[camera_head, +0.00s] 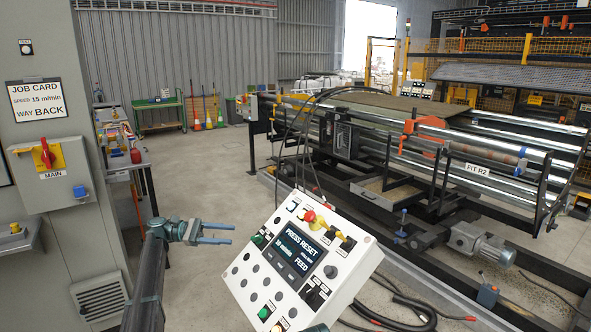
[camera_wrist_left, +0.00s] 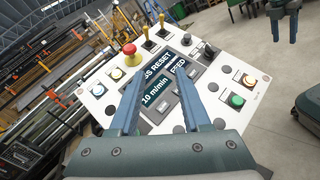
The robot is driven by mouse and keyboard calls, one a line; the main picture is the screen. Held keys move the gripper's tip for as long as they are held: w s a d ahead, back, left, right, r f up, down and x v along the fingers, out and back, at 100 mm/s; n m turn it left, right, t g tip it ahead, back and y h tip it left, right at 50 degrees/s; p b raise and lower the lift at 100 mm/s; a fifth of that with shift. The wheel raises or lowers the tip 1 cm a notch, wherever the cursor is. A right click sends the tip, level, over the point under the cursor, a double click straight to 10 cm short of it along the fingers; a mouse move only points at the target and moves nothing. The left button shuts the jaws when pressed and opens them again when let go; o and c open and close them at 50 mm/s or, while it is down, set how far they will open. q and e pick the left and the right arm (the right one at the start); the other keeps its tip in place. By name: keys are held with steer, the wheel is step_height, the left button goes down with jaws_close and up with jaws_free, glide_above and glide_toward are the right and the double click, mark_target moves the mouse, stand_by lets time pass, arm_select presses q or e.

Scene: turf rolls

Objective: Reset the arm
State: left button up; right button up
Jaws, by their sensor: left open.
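The white control panel (camera_head: 240,292) stands tilted in the lower middle of the head view. Its dark screen (camera_head: 300,247) reads PRESS RESET, 10 m/min, FEED. The panel fills the middle of the left wrist view (camera_wrist_left: 165,125). My left gripper (camera_head: 232,233) is open and empty, just left of the panel, fingers toward it. In the wrist view my right gripper (camera_wrist_left: 284,36) shows at top right, its two fingers apart and empty.
A job card (camera_head: 35,100) reads SPEED 15 m/min, WAY BACK. A grey cabinet with a red MAIN switch (camera_head: 46,155) stands at left. A roller machine (camera_head: 420,150) fills the right behind the panel, with a motor (camera_head: 480,243). Cables lie right of the panel. Floor behind my left gripper is clear.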

arm_select(q)
steer(key=s+d+f+m+y, duration=0.4)
steer(key=s+d+f+y, duration=0.55)
steer(key=s+f, duration=0.6)
steer(key=s+a+f+m+t+y, duration=0.1)
steer(key=s+a+f+m+y, duration=0.2)
steer(key=s, duration=0.6)
steer(key=s+a+f+m+t+y, duration=0.1)
steer(key=s+f+m+y, duration=0.3)
steer(key=s, duration=0.5)
steer(key=s+d+f+m+g+y+b, duration=0.1)
steer(key=s+d+f+m+y+b, duration=0.4)
steer(key=d+f+b, duration=0.55)
arm_select(e)
step_height(320, 180, down, 10)
arm_select(q)
step_height(320, 180, up, 20)
steer(key=h+p, duration=0.2)
steer(key=p, duration=1.7)
steer(key=shift+s+n, duration=0.3)
steer(key=shift+s, duration=0.1)
arm_select(e)
step_height(320, 180, up, 19)
steer(key=shift+s+f, duration=0.15)
steer(key=shift+s, duration=0.15)
